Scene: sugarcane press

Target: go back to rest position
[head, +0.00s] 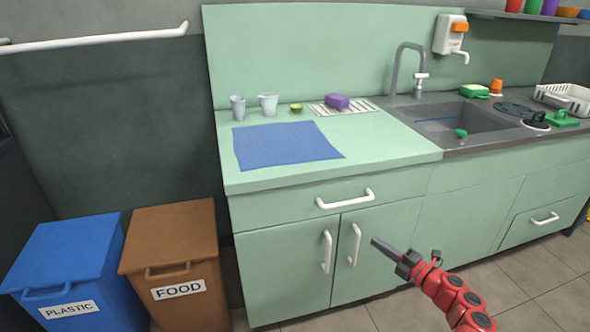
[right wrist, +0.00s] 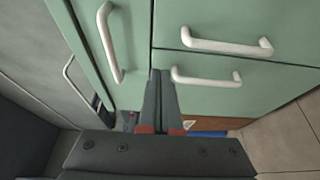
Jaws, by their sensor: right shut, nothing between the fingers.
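My right gripper (head: 377,243) is shut and empty, in front of the green cabinet doors near their right white handle (head: 355,244). In the right wrist view its two dark fingers (right wrist: 162,75) lie together, with white handles beyond them; whether they touch the cabinet I cannot tell. My red right arm comes in from the lower right in the head view. My left gripper is not in view.
A green counter holds a blue mat (head: 285,146), two cups, a purple sponge (head: 337,101) and a sink (head: 460,120). A blue plastic bin (head: 65,262) and a brown food bin (head: 172,238) stand left of the cabinet. Tiled floor is clear at lower right.

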